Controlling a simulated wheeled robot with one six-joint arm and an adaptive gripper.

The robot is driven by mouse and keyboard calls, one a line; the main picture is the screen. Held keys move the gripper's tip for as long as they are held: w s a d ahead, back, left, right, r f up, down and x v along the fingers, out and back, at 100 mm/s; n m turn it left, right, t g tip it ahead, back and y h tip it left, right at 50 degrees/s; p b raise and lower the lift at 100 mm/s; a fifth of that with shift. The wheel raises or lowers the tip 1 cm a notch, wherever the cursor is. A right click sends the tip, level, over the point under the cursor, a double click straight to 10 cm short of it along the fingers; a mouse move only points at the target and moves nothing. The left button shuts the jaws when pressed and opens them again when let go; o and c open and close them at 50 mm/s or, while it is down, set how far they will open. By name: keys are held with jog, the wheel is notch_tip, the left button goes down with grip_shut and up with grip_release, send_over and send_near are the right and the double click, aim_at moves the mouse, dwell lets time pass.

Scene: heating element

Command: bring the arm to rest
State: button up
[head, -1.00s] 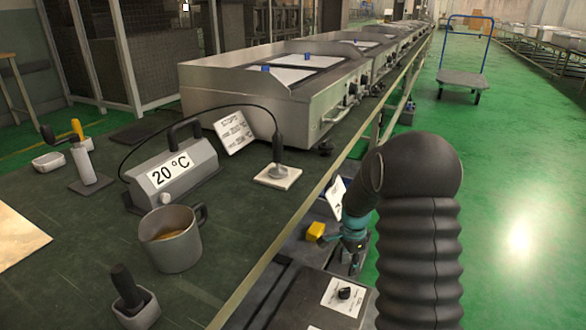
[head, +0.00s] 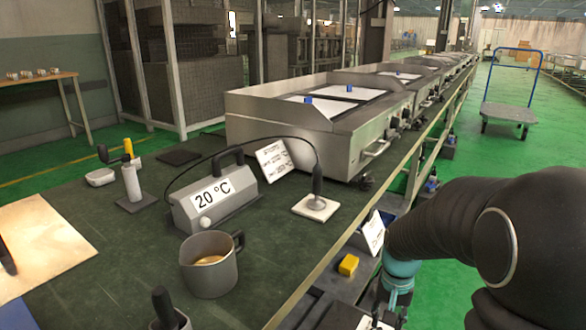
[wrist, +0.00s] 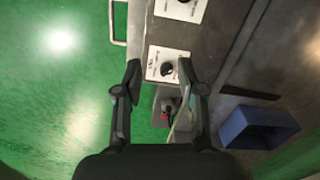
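My gripper (wrist: 159,72) is open in the wrist view, its two dark fingers well apart. I see nothing held between them; a white card with a black knob (wrist: 166,68) shows beyond the fingertips. In the head view my arm reaches in from the right, bent, with the teal wrist part (head: 399,272) low beside the bench edge. The fingers are hard to make out there. The gripper is off the bench top, over the lower surface at the side.
The bench holds a grey 20 °C heater unit (head: 212,198), a metal mug (head: 208,275) and a probe on a white plate (head: 316,207). A yellow block (head: 348,265) lies lower down. A blue bin (wrist: 258,127) is right in the wrist view.

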jog(key=s+a+r+n+t+p, duration=0.1)
jog(key=s+a+r+n+t, duration=0.1)
jog(key=s+r, duration=0.6)
jog(key=s+a+r+n+t+p, duration=0.2)
jog(key=s+a+r+t, duration=0.1)
jog(key=s+r, duration=0.5)
notch_tip(320, 180, up, 3)
jog(key=shift+a+t, duration=0.25)
jog(key=shift+t, duration=0.25)
